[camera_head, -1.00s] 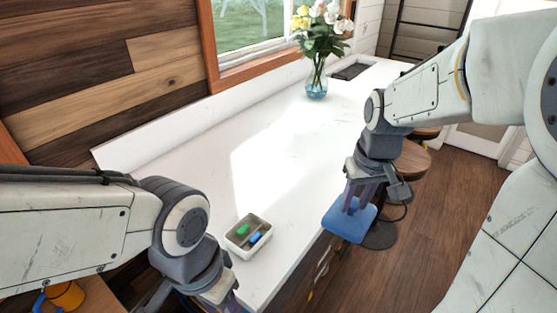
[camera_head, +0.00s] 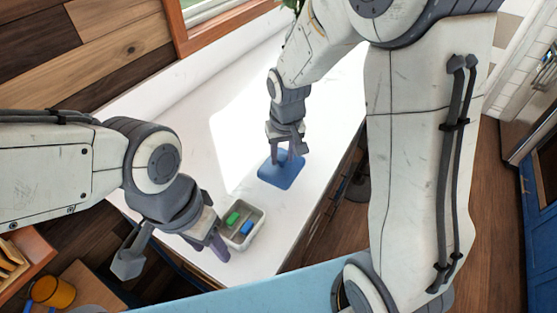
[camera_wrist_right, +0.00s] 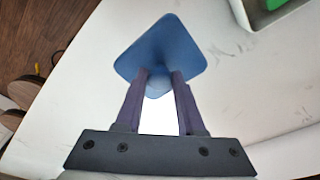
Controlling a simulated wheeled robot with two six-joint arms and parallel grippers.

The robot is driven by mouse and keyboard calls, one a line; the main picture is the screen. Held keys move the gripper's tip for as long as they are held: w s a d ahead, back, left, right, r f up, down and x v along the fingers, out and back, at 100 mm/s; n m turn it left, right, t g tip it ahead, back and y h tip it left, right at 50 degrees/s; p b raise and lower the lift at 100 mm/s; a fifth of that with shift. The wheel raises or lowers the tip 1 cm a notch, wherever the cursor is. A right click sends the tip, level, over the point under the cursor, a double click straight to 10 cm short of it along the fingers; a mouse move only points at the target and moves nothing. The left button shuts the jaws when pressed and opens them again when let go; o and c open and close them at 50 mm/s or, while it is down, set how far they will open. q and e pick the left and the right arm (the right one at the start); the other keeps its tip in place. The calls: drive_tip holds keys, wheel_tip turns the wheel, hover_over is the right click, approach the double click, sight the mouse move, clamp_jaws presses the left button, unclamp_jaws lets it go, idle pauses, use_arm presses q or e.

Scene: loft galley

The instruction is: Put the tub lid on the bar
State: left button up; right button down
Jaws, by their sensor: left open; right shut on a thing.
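The blue square tub lid (camera_head: 279,172) is over the white bar (camera_head: 225,130), near its front edge. My right gripper (camera_head: 285,155) is shut on the lid's knob from above; the lid also shows in the right wrist view (camera_wrist_right: 165,55), between the fingers (camera_wrist_right: 158,82). I cannot tell whether the lid touches the bar. A small pale tub (camera_head: 246,238) stands on the bar to the left of the lid, with a green block (camera_head: 232,218) and a blue block (camera_head: 247,228) inside. My left gripper (camera_head: 213,243) is open and empty beside the tub.
The bar's far stretch is clear. An orange mug (camera_head: 48,291) stands on a wooden surface at the lower left. In the right wrist view the tub (camera_wrist_right: 262,15) shows at the top right, and stools (camera_wrist_right: 20,95) stand on the floor at left.

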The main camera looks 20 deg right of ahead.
sight(280, 164)
drive_tip(key=shift+w+a+f, duration=0.15)
drive_tip(key=shift+a+f, duration=0.1)
wheel_tip(280, 164, down, 4)
drive_tip(key=shift+r+p, duration=0.1)
drive_tip(key=shift+p, duration=0.55)
drive_tip(key=shift+f, duration=0.2)
drive_tip(key=shift+f, duration=0.15)
drive_tip(key=c, duration=0.5)
unclamp_jaws()
drive_tip(key=shift+r, duration=0.2)
